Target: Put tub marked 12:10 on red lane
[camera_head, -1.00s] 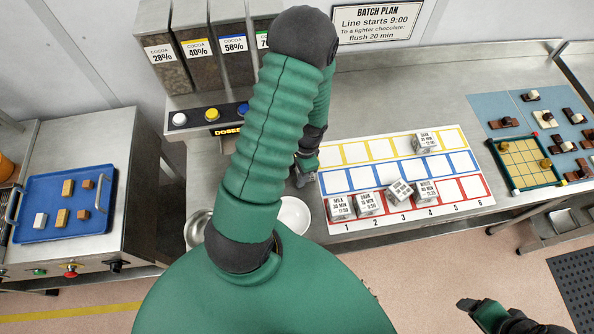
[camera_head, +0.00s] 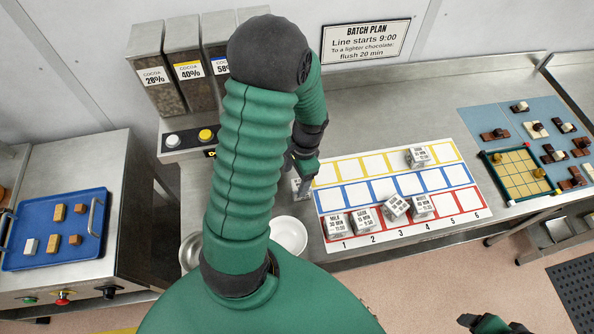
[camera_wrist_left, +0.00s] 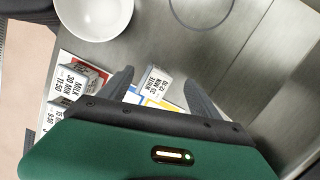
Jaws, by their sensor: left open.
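A white tub (camera_wrist_left: 152,85) shows in the left wrist view between my open fingertips; its small print seems to end in 12:10. I cannot tell whether the fingers touch it. In the head view a white tub (camera_head: 297,188) stands on the bench beside my left gripper (camera_head: 305,183), left of the lane board and partly hidden by my arm. The red lane (camera_head: 446,203) is the board's front row.
Another tub (camera_head: 418,157) is on the yellow lane. A white bowl (camera_head: 289,236) stands near the bench's front edge. Red squares 5 and 6 are bare.

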